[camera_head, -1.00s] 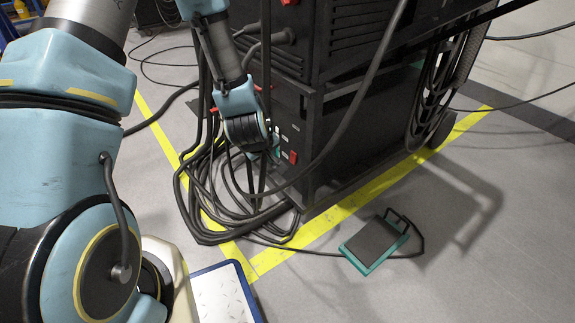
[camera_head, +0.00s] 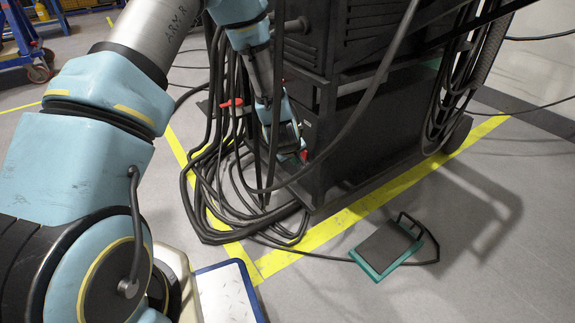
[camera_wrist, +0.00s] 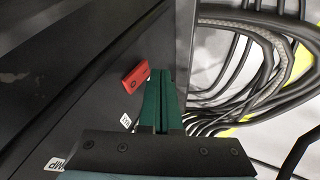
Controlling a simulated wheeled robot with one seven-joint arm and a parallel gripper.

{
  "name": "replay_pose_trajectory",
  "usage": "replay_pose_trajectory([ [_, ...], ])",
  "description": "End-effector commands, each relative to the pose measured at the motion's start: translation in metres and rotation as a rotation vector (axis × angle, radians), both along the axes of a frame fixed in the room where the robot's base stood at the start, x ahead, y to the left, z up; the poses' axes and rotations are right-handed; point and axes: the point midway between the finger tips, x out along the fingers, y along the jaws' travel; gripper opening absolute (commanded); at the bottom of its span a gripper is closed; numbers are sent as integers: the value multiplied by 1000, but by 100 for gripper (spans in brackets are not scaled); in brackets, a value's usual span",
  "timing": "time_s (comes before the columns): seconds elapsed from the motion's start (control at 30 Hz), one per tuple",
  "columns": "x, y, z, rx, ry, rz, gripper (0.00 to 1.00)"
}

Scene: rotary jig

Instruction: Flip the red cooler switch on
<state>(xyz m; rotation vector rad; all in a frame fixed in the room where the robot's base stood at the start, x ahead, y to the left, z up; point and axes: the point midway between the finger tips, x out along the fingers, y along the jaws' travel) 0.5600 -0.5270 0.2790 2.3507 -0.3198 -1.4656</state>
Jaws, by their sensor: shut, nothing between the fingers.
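The red switch (camera_wrist: 136,77) sits on the dark front panel of the machine cabinet (camera_wrist: 90,60). In the wrist view it is just left of the tips of my gripper (camera_wrist: 161,74). The green fingers are shut together and empty. I cannot tell whether they touch the switch or which way its rocker is tilted. In the head view my gripper (camera_head: 301,152) is low against the cabinet (camera_head: 350,120), and only a sliver of red (camera_head: 304,154) shows beside it; my wrist hides most of that panel area.
Black cables (camera_head: 225,190) hang and coil on the floor left of the cabinet, close to my arm. More cables (camera_wrist: 250,80) fill the right of the wrist view. A green-edged foot pedal (camera_head: 385,248) lies on the floor in front.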

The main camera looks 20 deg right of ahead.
Motion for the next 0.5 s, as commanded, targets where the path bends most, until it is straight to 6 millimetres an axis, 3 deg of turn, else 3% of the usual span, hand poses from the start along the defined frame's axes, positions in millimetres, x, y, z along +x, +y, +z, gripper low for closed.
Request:
replay_pose_trajectory([
  [0.5, 1, -8, -2, -6, 1, 1, 0],
])
